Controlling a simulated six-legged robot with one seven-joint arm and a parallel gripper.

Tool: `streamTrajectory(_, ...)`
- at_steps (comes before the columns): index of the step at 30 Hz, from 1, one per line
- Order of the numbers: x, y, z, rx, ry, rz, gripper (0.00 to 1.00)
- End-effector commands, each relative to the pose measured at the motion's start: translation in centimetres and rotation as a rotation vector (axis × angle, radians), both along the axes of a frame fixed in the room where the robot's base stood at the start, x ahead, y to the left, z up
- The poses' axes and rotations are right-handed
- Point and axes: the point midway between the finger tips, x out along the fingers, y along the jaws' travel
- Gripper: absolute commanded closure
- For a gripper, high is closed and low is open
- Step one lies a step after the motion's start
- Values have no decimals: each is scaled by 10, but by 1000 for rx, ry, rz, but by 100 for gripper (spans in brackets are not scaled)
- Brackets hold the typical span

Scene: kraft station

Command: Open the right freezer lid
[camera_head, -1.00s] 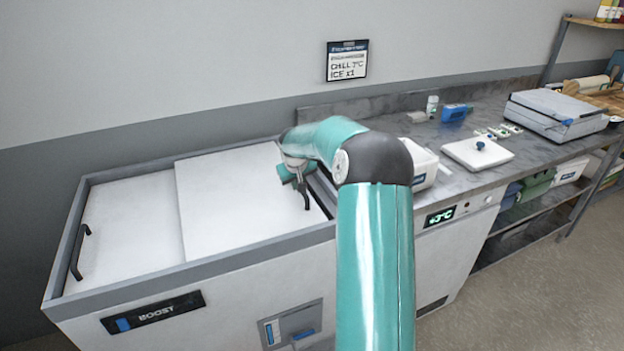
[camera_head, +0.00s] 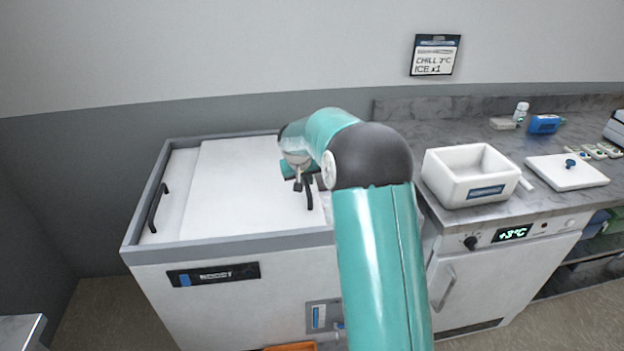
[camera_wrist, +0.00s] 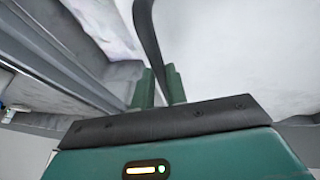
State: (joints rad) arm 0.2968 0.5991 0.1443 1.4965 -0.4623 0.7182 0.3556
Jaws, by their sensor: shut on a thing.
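The white chest freezer has a grey rim (camera_head: 250,240). Its right lid (camera_head: 240,185) is a flat white panel lying over part of the left lid (camera_head: 176,185), which shows as a narrow strip. The right lid's black handle (camera_head: 309,192) is near its right edge; it also shows in the wrist view (camera_wrist: 148,35) as a dark curved bar. My gripper (camera_wrist: 158,85) is shut on this handle, with its green fingers on either side. In the head view my gripper (camera_head: 300,172) is partly hidden by my arm, which also hides most of the area right of the lid.
The left lid's black handle (camera_head: 157,207) stands near the freezer's left end. A white bin (camera_head: 468,178) and a white board (camera_head: 567,172) sit on the grey counter at right. The counter's front has a +3°C display (camera_head: 511,233). The wall behind is bare except for a sign (camera_head: 435,55).

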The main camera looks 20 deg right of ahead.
Motion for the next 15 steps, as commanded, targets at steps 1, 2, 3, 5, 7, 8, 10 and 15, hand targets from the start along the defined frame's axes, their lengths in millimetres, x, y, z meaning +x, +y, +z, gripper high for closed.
streamTrajectory(1, 0, 0, 0, 0, 0, 0, 100)
streamTrajectory(2, 0, 0, 0, 0, 0, 0, 100)
streamTrajectory(3, 0, 0, 0, 0, 0, 0, 100)
streamTrajectory(5, 0, 0, 0, 0, 0, 0, 100)
streamTrajectory(7, 0, 0, 0, 0, 0, 0, 82)
streamTrajectory(8, 0, 0, 0, 0, 0, 0, 76)
streamTrajectory(10, 0, 0, 0, 0, 0, 0, 64)
streamTrajectory(15, 0, 0, 0, 0, 0, 0, 64)
